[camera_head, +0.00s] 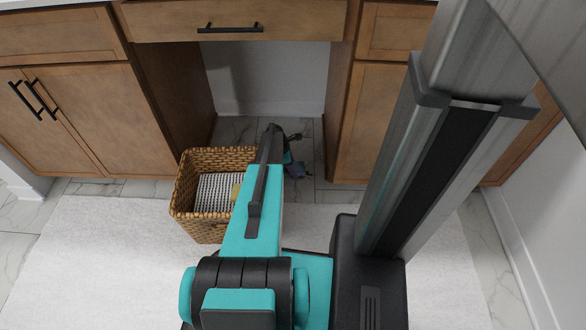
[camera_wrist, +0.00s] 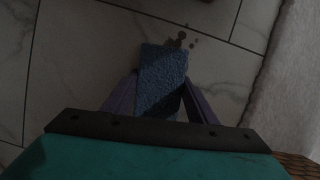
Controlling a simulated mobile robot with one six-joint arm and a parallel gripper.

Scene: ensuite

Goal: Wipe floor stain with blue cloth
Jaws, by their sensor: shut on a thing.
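The blue cloth (camera_wrist: 163,72) is a small, thick, rough-textured rectangle in the wrist view. My gripper (camera_wrist: 161,88) is shut on it, with one purple finger along each side, and its far end sticks out past the fingertips. The floor stain (camera_wrist: 182,38) is a cluster of dark brown spots on the marble tile, just beyond the cloth's far end. I cannot tell whether the cloth touches the floor. In the head view my arm hides most of the gripper, and a small bluish patch (camera_head: 298,169) shows beside it. The stain cannot be made out there.
A wicker basket (camera_head: 186,211) stands left of my arm on the pale rug (camera_head: 95,245), with a checked white item and something yellowish inside. Wooden cabinets (camera_head: 120,125) flank an open recess (camera_head: 270,80). A white wall (camera_head: 525,200) is at right.

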